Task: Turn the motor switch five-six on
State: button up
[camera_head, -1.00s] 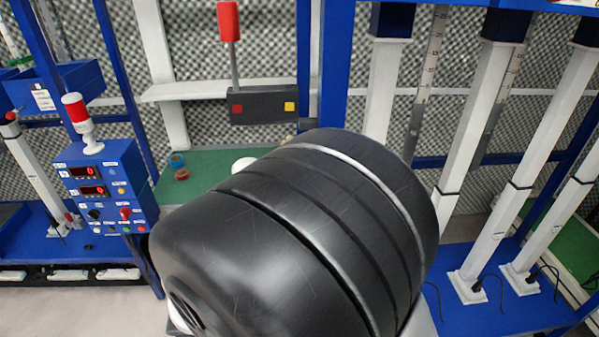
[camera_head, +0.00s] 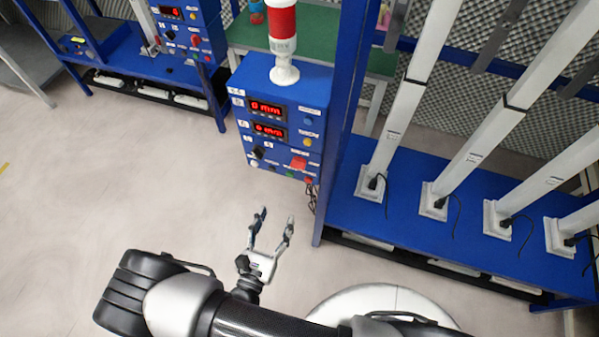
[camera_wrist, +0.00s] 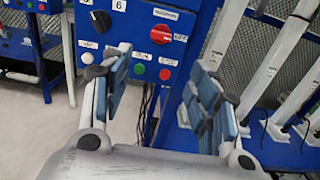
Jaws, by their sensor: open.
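A blue control box (camera_head: 282,125) stands at the upper middle of the head view, with two lit red displays. On its face in the wrist view are a black knob (camera_wrist: 100,20) by labels 5 and 6 (camera_wrist: 118,5), and a larger red rotary switch (camera_wrist: 160,35). A green button (camera_wrist: 139,69) and a red button (camera_wrist: 165,74) sit below them. The labels by the red switch are too small to read. My gripper (camera_head: 276,216) is open and empty, below and apart from the box; in the wrist view its fingers (camera_wrist: 160,60) spread in front of the lower panel.
A red-and-white lamp (camera_head: 284,40) stands on the box. A blue frame post (camera_head: 345,110) rises right of it, beside a blue bench (camera_head: 420,235) with several white columns and cables. Another control box (camera_head: 187,30) is at the upper left. The floor at left is clear.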

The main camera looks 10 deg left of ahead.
aim_at(298, 165)
jog(key=w, duration=0.5)
jog(key=w+d+b, duration=0.1)
jog(key=w, duration=0.5)
jog(key=w+b, duration=0.1)
jog(key=w, duration=0.4)
jog(key=shift+w+d, duration=0.15)
jog(key=shift+w, duration=0.05)
jog(key=shift+c, duration=0.2)
jog(key=c, duration=1)
